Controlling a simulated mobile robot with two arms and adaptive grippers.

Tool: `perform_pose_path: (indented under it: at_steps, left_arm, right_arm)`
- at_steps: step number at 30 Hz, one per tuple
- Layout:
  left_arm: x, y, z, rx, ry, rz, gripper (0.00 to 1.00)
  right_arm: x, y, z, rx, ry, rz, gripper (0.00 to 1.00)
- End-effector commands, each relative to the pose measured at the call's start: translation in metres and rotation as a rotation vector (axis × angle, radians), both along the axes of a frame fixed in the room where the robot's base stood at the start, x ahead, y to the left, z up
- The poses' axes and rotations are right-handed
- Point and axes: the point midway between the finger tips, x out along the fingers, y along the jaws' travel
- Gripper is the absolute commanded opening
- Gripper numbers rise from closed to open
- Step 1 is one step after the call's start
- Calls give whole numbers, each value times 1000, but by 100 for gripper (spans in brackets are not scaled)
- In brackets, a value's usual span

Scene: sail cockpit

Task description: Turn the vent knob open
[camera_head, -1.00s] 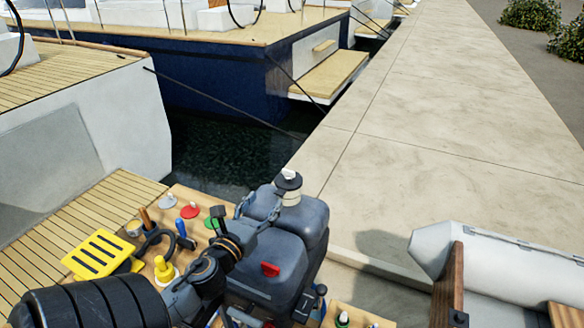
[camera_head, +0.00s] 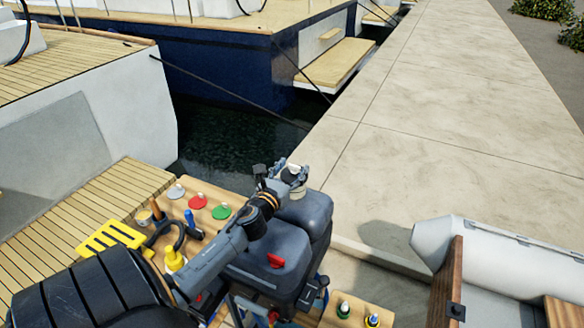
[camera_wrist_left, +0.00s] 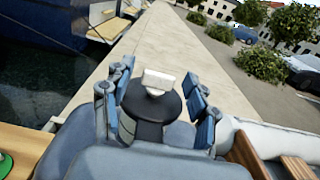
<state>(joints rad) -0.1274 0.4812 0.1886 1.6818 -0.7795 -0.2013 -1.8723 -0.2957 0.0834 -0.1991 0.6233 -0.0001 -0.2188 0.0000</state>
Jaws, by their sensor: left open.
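The vent knob (camera_wrist_left: 158,80) is a small white bar on a round black cap (camera_wrist_left: 150,104), on top of a dark grey-blue bulky housing (camera_wrist_left: 95,155). In the head view the vent knob (camera_head: 294,168) is partly covered by my gripper. My left gripper (camera_head: 287,178) is open at the top of the housing. In the left wrist view its fingers (camera_wrist_left: 158,100) stand on either side of the cap and knob. I cannot tell whether they touch it. My right gripper is not in view.
A wooden board with grey, red (camera_head: 197,201) and green (camera_head: 221,211) discs lies left of the housing, beside a yellow slotted piece (camera_head: 110,238). A pale inflatable boat (camera_head: 500,265) is at the right. A concrete dock (camera_head: 430,110) and dark water lie behind.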

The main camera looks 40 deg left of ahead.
Motion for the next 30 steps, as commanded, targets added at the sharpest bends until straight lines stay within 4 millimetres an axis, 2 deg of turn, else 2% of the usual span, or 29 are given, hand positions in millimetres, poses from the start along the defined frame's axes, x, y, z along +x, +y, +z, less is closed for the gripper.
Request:
perform_pose_path:
  at_steps: [8,15,16,17,25,30]
  left_arm:
    - [1,0,0,0,0,0,58]
    - [1,0,0,0,0,0,12]
    - [1,0,0,0,0,0,6]
    - [1,0,0,0,0,0,4]
    - [2,-1,0,-3,-1,29,3]
    - [2,-3,-1,-3,-2,107,3]
  right_arm:
    - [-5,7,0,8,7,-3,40]
    - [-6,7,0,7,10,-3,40]
    - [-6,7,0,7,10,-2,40]
    - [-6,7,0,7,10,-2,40]
    - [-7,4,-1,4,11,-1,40]
    - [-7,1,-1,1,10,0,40]
